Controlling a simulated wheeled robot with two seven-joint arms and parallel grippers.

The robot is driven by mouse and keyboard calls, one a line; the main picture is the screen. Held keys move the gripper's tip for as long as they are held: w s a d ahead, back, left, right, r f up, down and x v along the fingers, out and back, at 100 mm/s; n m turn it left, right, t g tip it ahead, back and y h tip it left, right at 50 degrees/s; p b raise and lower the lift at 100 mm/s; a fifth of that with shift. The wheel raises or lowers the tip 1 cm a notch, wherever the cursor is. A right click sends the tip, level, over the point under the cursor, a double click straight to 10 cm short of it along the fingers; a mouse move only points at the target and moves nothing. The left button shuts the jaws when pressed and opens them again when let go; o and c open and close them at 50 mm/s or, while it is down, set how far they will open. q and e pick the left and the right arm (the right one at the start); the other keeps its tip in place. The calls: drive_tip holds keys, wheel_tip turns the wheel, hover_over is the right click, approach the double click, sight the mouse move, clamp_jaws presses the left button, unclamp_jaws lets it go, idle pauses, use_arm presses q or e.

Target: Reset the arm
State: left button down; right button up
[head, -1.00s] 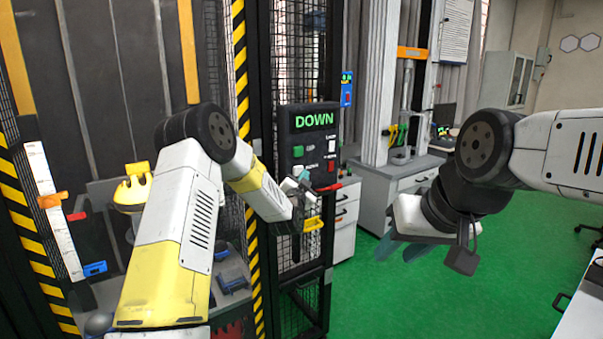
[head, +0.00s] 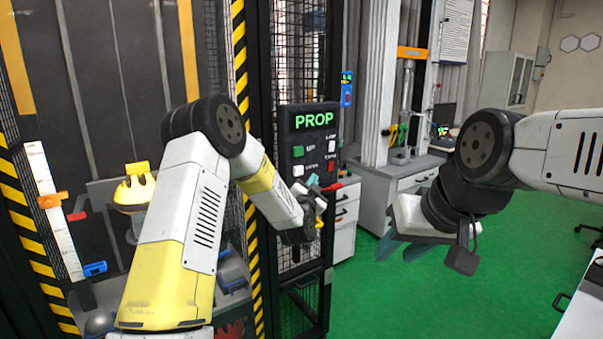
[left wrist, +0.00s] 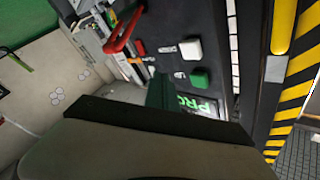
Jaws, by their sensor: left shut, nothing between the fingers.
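The black control panel (head: 314,133) on the tower's mesh frame reads PROP in green. It carries a green button (head: 298,151), a red button (head: 331,166) and two white ones. Contact with the panel cannot be told. My right gripper (head: 401,249) hangs over the green floor, its fingers apart and empty.
The drop tower with striped posts (head: 240,80) stands at left, holding a yellow part (head: 135,188) and a white scale (head: 52,212). A red handle (left wrist: 125,30) shows near the panel in the left wrist view. Grey cabinets (head: 400,185) stand behind. The green floor (head: 400,305) is clear.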

idle(0.3)
use_arm(q)
drive_tip(key=s+a+r+n+g, duration=0.1)
drive_tip(key=s+a+r+g, duration=0.3)
drive_tip(key=s, duration=0.4)
drive_tip(key=s+a+r+n+g, duration=0.2)
drive_tip(key=s+a+r+g, duration=0.1)
drive_tip(key=s+r, duration=0.4)
drive_tip(key=s+a+f+n+g, duration=0.1)
drive_tip(key=s+a+n+g, duration=0.1)
drive_tip(key=s, duration=0.8)
drive_tip(key=s+a+f+n+g, duration=0.1)
drive_tip(key=s+a+f+g, duration=0.1)
drive_tip(key=s, duration=0.8)
drive_tip(key=s+a+f+n+g, duration=0.2)
drive_tip(key=s+a, duration=0.1)
drive_tip(key=s, duration=0.7)
drive_tip(key=shift+a+n+y, duration=0.3)
drive_tip(key=shift+y, duration=0.1)
use_arm(e)
drive_tip(key=shift+o, duration=0.4)
